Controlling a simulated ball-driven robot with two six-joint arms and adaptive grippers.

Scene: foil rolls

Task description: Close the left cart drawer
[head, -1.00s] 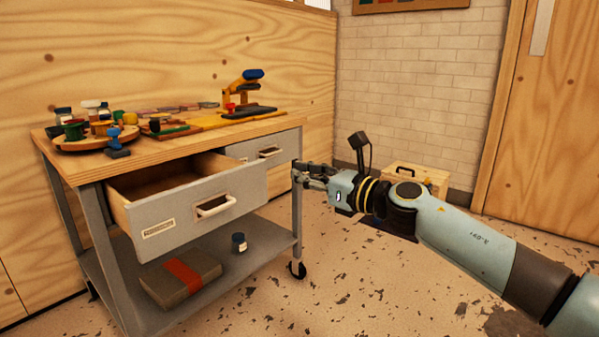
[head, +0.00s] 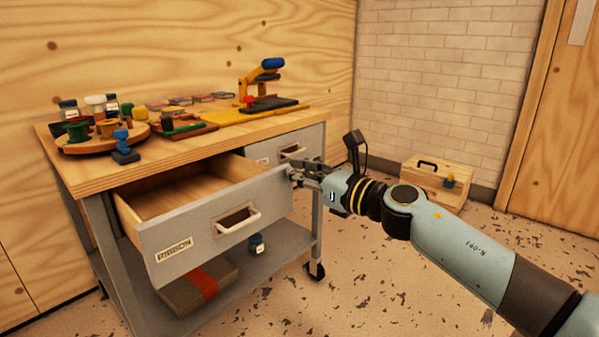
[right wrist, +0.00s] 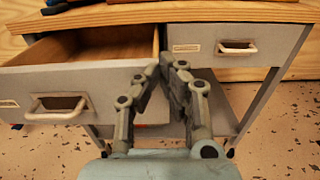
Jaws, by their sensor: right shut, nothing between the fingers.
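The left cart drawer (head: 200,222) is grey with a wooden inside, a pale handle (head: 237,222) and a label reading RIBBON. It is pulled well out and looks empty where its inside shows. In the right wrist view the open drawer (right wrist: 92,82) is at the left. My right gripper (head: 293,174) is shut and empty at the drawer front's right end, near its upper corner; I cannot tell whether it touches. In the right wrist view the fingertips (right wrist: 170,62) meet just right of the drawer front. My left gripper is not in view.
The right drawer (head: 290,149) is shut. The cart top (head: 170,147) carries a round tray of spools and jars and a yellow tool. A box with a red band (head: 195,290) and a jar (head: 256,244) sit on the lower shelf. A wooden box (head: 437,183) stands on the floor.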

